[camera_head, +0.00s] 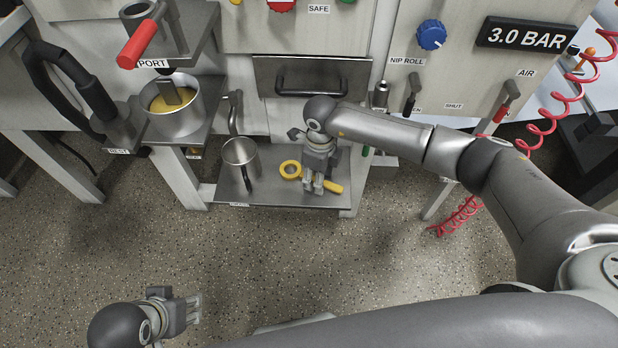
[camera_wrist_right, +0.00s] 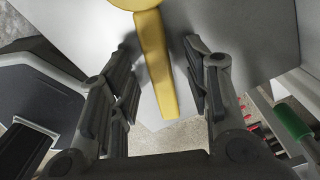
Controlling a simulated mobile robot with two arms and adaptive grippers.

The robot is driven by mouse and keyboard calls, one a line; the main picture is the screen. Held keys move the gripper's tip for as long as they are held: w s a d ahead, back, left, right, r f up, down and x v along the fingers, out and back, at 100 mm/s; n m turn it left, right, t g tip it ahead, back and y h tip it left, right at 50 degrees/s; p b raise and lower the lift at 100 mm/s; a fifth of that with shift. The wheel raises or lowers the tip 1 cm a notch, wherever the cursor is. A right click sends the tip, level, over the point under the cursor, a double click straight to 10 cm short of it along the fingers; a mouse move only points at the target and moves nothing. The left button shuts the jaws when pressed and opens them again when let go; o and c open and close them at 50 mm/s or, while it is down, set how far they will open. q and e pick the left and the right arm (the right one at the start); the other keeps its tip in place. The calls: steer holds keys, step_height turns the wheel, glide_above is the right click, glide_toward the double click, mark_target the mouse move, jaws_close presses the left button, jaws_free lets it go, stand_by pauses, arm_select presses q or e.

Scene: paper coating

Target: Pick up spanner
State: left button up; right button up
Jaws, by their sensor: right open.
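The yellow spanner (camera_head: 291,170) lies on a low metal shelf (camera_head: 270,198); its ring end is at the left and its handle runs to the right. My right gripper (camera_head: 314,188) is over the handle and hides part of it. In the right wrist view the spanner's handle (camera_wrist_right: 157,62) runs between the two open fingers (camera_wrist_right: 160,85), with a gap on each side. My left gripper (camera_head: 196,309) is at the lower left over the floor, far from the spanner; its finger gap is not clear.
A metal mug (camera_head: 241,160) stands on the shelf left of the spanner. A pot (camera_head: 174,117) with yellow liquid sits on a higher ledge. A drawer handle (camera_head: 311,84) is behind my right wrist. A red coiled hose (camera_head: 545,120) hangs at the right. The floor in front is clear.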

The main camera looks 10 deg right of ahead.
jaws_close()
stand_by(0.3)
steer(key=shift+r, duration=0.1)
